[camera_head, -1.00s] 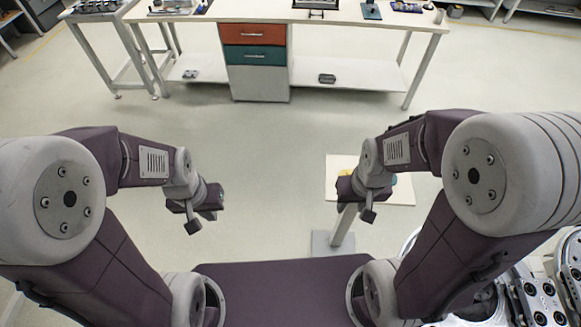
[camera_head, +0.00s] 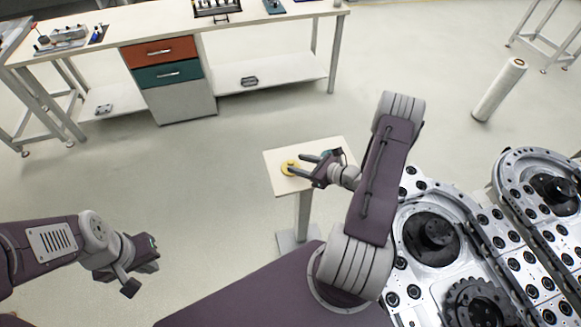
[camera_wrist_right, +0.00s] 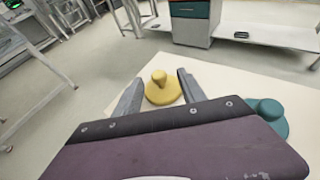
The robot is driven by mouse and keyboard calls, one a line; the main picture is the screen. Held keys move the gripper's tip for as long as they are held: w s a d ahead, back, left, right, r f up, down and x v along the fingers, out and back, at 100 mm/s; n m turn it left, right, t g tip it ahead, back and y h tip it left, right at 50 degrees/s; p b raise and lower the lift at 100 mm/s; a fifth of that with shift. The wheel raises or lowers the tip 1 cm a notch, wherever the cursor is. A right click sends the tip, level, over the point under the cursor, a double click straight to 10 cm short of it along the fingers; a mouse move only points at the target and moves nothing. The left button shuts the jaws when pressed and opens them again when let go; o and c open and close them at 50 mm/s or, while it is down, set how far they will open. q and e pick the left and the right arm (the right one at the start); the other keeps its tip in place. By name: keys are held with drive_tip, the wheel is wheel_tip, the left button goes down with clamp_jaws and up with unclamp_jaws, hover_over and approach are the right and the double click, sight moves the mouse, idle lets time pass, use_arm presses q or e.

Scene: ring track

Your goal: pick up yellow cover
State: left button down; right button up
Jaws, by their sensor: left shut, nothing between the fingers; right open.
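The yellow cover (camera_head: 289,168) is a round disc with a knob on top. It sits on a small pale stand (camera_head: 277,157) in the head view. In the right wrist view the yellow cover (camera_wrist_right: 162,88) lies between and just beyond the fingertips. My right gripper (camera_head: 302,166) is open, reaching left over the stand with its fingers around or just short of the cover; whether they touch it I cannot tell. It also shows in the right wrist view (camera_wrist_right: 158,84). My left gripper (camera_head: 141,268) is shut and empty, low at the left, away from the stand.
A teal cover (camera_wrist_right: 268,116) sits on the stand at the right in the wrist view. A large metal machine (camera_head: 440,240) with round hubs stands to the right. A long workbench (camera_head: 240,24) with drawers is at the back. Open floor lies between it and the stand.

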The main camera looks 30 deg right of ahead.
sight(288, 162)
drive_tip(key=shift+x, duration=1)
drive_tip(key=p+x, duration=0.1)
drive_tip(key=x, duration=0.4)
drive_tip(key=shift+a+f, duration=0.1)
drive_tip(key=shift+f, duration=0.05)
clamp_jaws()
